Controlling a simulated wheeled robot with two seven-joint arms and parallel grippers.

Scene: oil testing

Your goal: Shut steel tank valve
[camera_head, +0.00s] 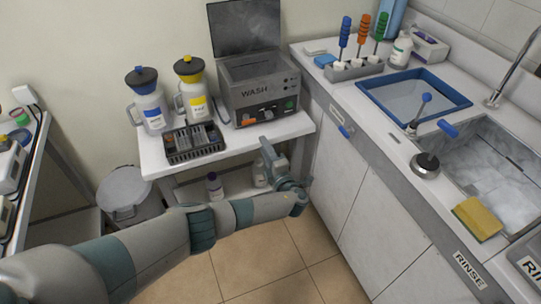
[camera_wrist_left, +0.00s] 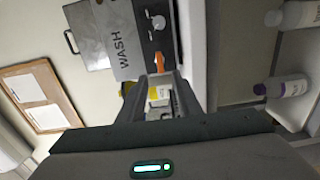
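The steel tank (camera_head: 259,88), a grey box marked WASH with its lid raised, stands on the white table in the head view. An orange valve handle (camera_head: 249,122) lies roughly level, low on its front. The tank (camera_wrist_left: 108,38) and orange handle (camera_wrist_left: 160,62) also show in the wrist view, the handle just beyond the fingertips. My left gripper (camera_head: 267,144) is in front of the table, below and slightly right of the handle, apart from it. In the wrist view its fingers (camera_wrist_left: 158,82) are apart with a gap between them, holding nothing.
Two jugs, blue-lidded (camera_head: 149,100) and yellow-lidded (camera_head: 191,90), and a black rack (camera_head: 194,143) stand left of the tank. The sink counter (camera_head: 375,150) borders the right, with a blue handle (camera_head: 345,131) on its front. Bottles stand on the lower shelf (camera_head: 235,184).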

